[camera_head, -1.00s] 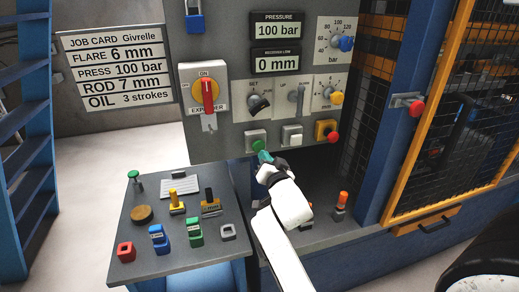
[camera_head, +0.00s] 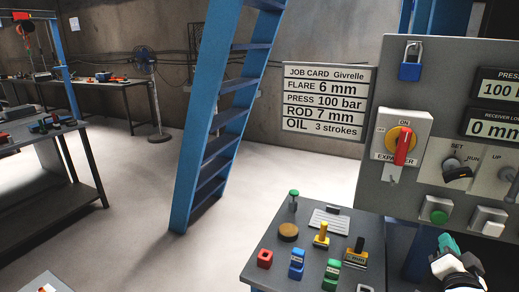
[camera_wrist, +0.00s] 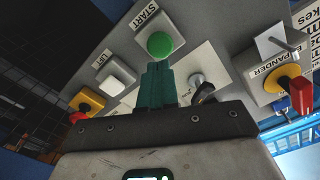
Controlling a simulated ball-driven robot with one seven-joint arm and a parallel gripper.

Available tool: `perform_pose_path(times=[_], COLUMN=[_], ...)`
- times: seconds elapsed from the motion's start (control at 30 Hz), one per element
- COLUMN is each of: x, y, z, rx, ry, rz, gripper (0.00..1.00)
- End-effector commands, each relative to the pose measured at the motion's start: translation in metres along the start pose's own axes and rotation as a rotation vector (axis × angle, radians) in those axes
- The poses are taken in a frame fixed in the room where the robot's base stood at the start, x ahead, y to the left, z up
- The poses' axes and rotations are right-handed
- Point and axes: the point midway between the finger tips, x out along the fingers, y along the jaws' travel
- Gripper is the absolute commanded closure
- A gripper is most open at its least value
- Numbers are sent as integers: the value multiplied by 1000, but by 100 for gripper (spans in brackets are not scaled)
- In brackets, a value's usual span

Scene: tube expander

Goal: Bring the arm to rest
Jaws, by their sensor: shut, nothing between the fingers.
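My gripper (camera_head: 447,243) is at the lower right of the head view, just below the control panel (camera_head: 445,75). Its teal fingers are shut and empty. In the wrist view the shut fingers (camera_wrist: 157,84) point at the green START button (camera_wrist: 160,44), with their tips just below it in the picture; I cannot tell whether they touch it. The green button also shows in the head view (camera_head: 438,216), above and left of the fingers. Most of my arm is outside the head view.
A small table (camera_head: 262,262) with coloured blocks and tools stands left of my gripper. The panel carries a red-handled switch (camera_head: 402,150) and a white button (camera_head: 489,221). A blue ladder (camera_head: 205,150) and a workbench (camera_head: 50,200) stand left, with clear floor between.

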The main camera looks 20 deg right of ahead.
Motion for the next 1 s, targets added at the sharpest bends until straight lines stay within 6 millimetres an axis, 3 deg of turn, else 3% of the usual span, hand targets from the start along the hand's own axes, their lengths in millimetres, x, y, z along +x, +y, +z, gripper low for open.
perform_pose_path(times=[0.13, 0.27, 0.47, 0.6, 0.7, 0.8, 0.9, 1.0], x=[-6, -29, -113, -192, -247, -290, -317, -330], y=[-1, -3, -3, 4, 13, 22, 29, 34], z=[16, 68, 174, 226, 245, 253, 254, 253], rx=[-22, -111, -384, -618, -779, -908, -992, -1033], ry=[-52, -235, -695, -1031, -1243, -1403, -1506, -1557], rz=[16, 55, 55, -28, -114, -196, -258, -289], gripper=[100, 100, 100, 100, 100, 100, 100, 100])
